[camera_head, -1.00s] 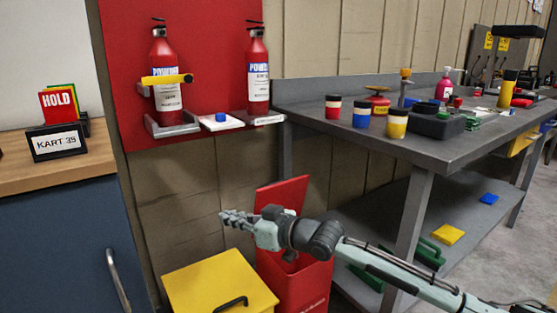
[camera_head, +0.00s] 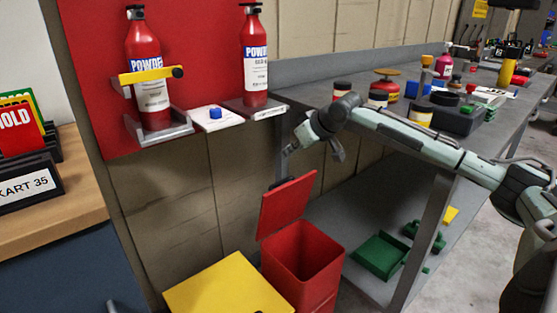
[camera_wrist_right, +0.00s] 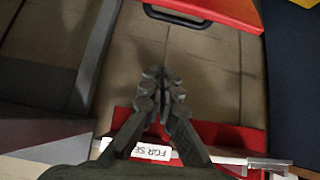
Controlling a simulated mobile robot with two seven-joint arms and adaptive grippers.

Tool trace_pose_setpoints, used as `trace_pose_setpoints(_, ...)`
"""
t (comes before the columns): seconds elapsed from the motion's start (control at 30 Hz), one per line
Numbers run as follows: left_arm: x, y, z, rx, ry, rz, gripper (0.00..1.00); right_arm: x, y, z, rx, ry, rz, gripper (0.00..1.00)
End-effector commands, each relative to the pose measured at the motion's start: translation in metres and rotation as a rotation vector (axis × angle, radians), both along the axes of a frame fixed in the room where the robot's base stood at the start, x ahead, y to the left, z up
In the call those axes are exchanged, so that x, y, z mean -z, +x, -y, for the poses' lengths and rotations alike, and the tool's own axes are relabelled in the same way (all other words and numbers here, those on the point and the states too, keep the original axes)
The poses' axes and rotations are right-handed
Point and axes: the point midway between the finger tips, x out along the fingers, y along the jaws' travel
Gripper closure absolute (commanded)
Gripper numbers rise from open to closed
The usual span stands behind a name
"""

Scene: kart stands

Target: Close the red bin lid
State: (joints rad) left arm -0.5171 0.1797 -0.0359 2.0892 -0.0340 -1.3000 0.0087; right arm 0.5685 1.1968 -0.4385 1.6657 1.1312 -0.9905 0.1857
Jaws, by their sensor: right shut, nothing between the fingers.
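The red bin (camera_head: 322,262) stands on the floor beside the workbench, with its mouth open. Its red lid (camera_head: 288,206) stands up, tilted, at the bin's back left edge. A black handle shows at the lid's top edge. In the right wrist view the lid (camera_wrist_right: 225,10) shows at the top with its black handle (camera_wrist_right: 178,18). My right gripper (camera_head: 289,150) is above the lid, apart from it, pointing down and left. In the right wrist view its fingers (camera_wrist_right: 165,88) are together and empty. My left gripper is not in view.
A yellow bin lid (camera_head: 225,290) is left of the red bin. A grey workbench (camera_head: 300,92) with jars and tools is on the right, under my right arm. Red extinguishers (camera_head: 148,75) stand on a wall shelf. A blue cabinet (camera_head: 60,265) is at left.

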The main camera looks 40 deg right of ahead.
Motion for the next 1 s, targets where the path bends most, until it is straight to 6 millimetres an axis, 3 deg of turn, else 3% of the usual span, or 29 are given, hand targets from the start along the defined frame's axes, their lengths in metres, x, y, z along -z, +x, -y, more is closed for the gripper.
trace_pose_setpoints(0.47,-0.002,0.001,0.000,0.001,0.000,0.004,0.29,0.064,0.063,-0.007,-0.001,0.003,0.001,1.00)
trace_pose_setpoints(0.7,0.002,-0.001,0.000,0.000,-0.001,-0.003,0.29,0.078,0.036,-0.003,-0.002,-0.004,-0.002,1.00)
trace_pose_setpoints(1.0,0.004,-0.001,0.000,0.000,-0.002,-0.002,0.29,0.082,0.026,-0.003,-0.002,-0.001,0.001,1.00)
